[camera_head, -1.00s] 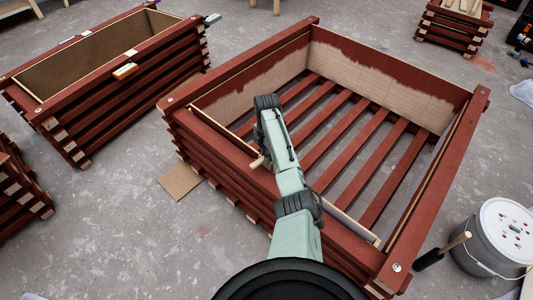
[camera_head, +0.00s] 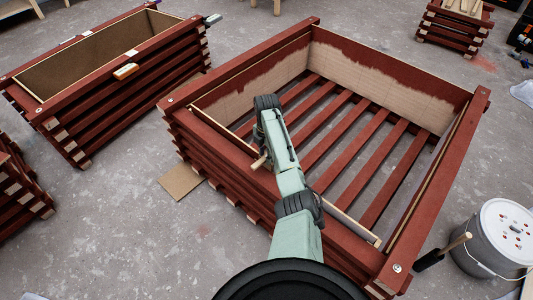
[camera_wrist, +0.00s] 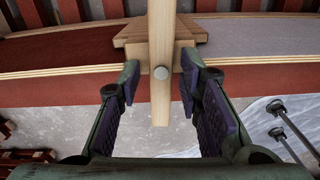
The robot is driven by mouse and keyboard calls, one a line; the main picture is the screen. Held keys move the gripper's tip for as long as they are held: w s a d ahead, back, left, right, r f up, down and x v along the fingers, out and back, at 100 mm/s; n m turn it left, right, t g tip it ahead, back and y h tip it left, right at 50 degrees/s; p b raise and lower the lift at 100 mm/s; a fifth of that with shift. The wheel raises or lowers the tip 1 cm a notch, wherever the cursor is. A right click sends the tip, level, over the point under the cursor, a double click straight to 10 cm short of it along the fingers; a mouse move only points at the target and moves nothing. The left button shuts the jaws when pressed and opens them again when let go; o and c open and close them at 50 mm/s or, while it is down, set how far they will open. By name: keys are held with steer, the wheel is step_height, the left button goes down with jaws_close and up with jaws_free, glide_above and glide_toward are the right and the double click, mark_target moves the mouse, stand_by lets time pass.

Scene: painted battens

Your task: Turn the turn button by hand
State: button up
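The turn button (camera_wrist: 162,100) is a pale wooden bar with a round grey screw head. In the wrist view it stands upright in the picture, its lower end past the edge of the red board. A wider pale wooden block (camera_wrist: 132,35) shows behind it. My gripper (camera_wrist: 159,80) is open, with one finger on each side of the bar. A gap shows at the left finger and a narrower one at the right. In the head view a pale wooden end, likely the button (camera_head: 259,162), sticks out beside my arm at the crate's near left wall; my arm hides the rest.
The large red slatted crate (camera_head: 450,165) lies under and around my arm. A brown-lined red planter (camera_head: 120,95) stands at the left. A grey bucket (camera_head: 478,255) with a white lid stands at the right. A cardboard piece (camera_head: 181,181) lies on the open concrete floor.

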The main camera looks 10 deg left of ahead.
steer(key=shift+o, duration=0.3)
step_height(320, 180, up, 12)
stand_by(0.5)
stand_by(0.3)
